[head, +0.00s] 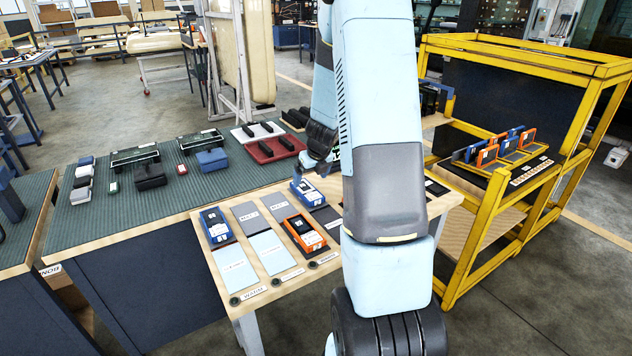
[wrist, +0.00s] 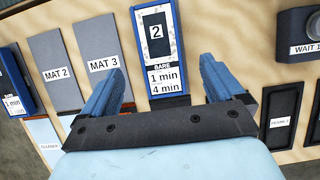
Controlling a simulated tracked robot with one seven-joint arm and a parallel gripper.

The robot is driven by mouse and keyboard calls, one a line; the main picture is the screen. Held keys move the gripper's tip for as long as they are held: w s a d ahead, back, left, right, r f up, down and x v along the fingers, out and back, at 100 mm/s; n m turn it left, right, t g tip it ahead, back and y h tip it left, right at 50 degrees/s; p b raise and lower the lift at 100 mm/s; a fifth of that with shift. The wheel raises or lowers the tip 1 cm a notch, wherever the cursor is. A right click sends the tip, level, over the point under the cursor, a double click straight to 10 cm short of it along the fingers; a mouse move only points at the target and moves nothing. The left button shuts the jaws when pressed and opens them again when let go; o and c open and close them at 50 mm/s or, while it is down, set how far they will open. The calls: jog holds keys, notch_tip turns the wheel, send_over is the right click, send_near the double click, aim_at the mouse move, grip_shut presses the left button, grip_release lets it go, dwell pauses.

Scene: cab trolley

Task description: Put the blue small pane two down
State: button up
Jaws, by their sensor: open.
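The small blue pane two (wrist: 162,50), with a white face marked "2" and "BARE 1 min 4 min", lies on the wooden table. It also shows in the head view (head: 306,191), just below my gripper. My gripper (wrist: 163,66) is open, with its blue fingers on either side of the pane's lower part and nothing held. I cannot tell how far above the pane the fingers are. Another blue pane (head: 215,226) lies at the table's left, and an orange pane (head: 303,233) nearer the front.
Grey mats marked MAT 2 (wrist: 55,72) and MAT 3 (wrist: 100,62) lie left of pane two. Light blue sheets (head: 270,252) lie in front of them. A yellow trolley (head: 480,215) at the right holds several blue and orange panes. A green-topped bench (head: 130,215) stands left.

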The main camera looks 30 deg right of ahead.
jog(key=s+a+r+n+y, duration=0.1)
jog(key=s+a+r+n, duration=0.7)
jog(key=r, duration=0.3)
jog(key=s+a+r+n, duration=0.5)
jog(key=a+r+n, duration=0.2)
jog(key=r+n, duration=0.35)
jog(key=s+a+r+n, duration=0.1)
jog(key=s+r+n, duration=0.2)
jog(key=s+n, duration=0.5)
jog(key=s+a+r+n+t+h, duration=0.1)
jog(key=s+a+r+n, duration=0.1)
jog(key=s+n, duration=0.7)
jog(key=shift+s+r, duration=0.4)
jog(key=shift+s, duration=0.35)
